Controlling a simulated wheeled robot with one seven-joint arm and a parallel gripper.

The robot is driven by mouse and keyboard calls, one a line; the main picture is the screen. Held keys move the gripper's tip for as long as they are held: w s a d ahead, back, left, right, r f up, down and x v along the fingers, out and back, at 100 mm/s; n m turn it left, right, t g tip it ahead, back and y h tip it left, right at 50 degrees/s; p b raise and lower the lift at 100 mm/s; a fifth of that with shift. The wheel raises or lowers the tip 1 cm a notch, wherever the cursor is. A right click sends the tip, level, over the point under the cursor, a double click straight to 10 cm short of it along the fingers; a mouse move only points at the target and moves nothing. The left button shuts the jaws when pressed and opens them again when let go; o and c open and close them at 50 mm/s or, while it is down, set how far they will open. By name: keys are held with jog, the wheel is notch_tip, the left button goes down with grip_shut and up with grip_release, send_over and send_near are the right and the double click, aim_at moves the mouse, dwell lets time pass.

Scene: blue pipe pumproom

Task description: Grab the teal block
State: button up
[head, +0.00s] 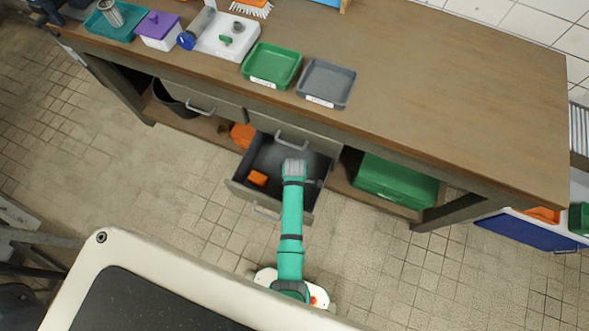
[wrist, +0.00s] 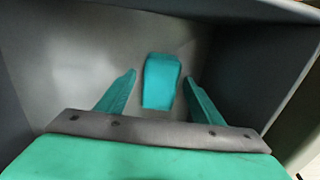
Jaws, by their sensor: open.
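The teal block (wrist: 161,82) lies on the floor of an open drawer (head: 240,191) in the wrist view. In the head view the block cannot be made out, as my arm covers part of the drawer. My gripper (wrist: 161,82) shows its two teal fingers in the wrist view, spread wide and empty. The block is ahead of the fingers and lines up with the gap between them, with clear space on both sides. I cannot tell whether its near end is between the fingertips. In the head view my arm reaches down into the drawer.
An orange block (head: 257,178) lies in the drawer's left part. The drawer walls (wrist: 270,75) surround my gripper. Above is the workbench (head: 440,100) with a green tray (head: 272,64) and grey tray (head: 326,82). A green crate (head: 396,184) sits on the lower shelf.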

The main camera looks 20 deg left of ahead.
jog(key=c, duration=1.3)
